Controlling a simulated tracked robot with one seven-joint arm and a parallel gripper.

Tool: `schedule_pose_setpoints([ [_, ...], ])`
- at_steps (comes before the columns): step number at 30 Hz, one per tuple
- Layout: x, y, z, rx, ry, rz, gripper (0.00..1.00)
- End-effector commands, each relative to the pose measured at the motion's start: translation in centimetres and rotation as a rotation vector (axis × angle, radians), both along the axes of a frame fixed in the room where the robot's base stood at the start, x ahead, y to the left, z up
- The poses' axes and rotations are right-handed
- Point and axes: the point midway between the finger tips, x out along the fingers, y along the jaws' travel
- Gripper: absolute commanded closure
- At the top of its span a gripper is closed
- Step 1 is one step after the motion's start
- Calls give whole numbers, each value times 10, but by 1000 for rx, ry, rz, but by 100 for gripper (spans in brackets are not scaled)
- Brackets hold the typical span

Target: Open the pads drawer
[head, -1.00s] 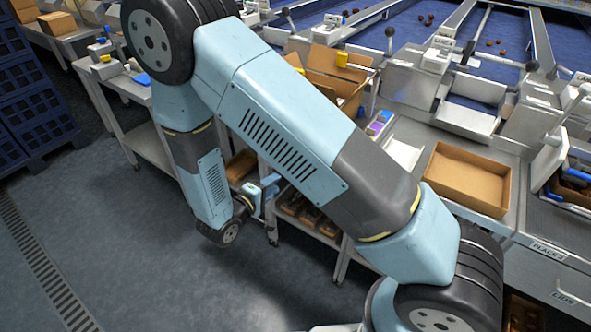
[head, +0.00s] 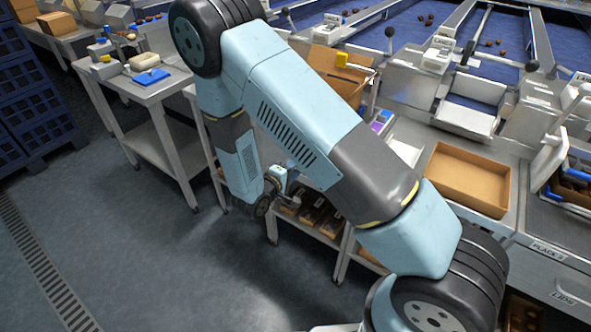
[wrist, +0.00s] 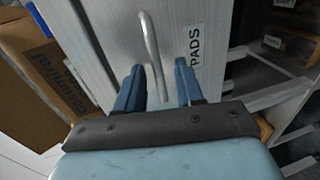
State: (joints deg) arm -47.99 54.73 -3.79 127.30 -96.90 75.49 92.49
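The pads drawer (wrist: 112,50) shows in the wrist view as a pale grey front with a black "PADS" label (wrist: 194,45) reading sideways. A light metal bar handle (wrist: 150,48) stands out from it, left of the label. My gripper (wrist: 159,67) is open, its two blue fingers on either side of the handle's lower part. A gap shows between handle and fingers, so it is not gripped. In the head view my gripper (head: 281,181) is small, low beside the shelved stand; the pads drawer's front cannot be made out there.
A cardboard box (wrist: 40,75) stands left of the drawer in the wrist view. In the head view, a side table (head: 150,92) with a blue item stands left of my arm. An empty cardboard tray (head: 468,178) lies on the bench.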

Motion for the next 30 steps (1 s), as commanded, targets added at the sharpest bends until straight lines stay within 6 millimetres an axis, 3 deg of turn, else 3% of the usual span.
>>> schedule_pose_setpoints([
  [4, 0, 0, 0, 0, 0, 0, 64],
  [15, 0, 0, 0, 0, 0, 0, 100],
  [30, -1, 0, -1, 1, 3, 0, 100],
])
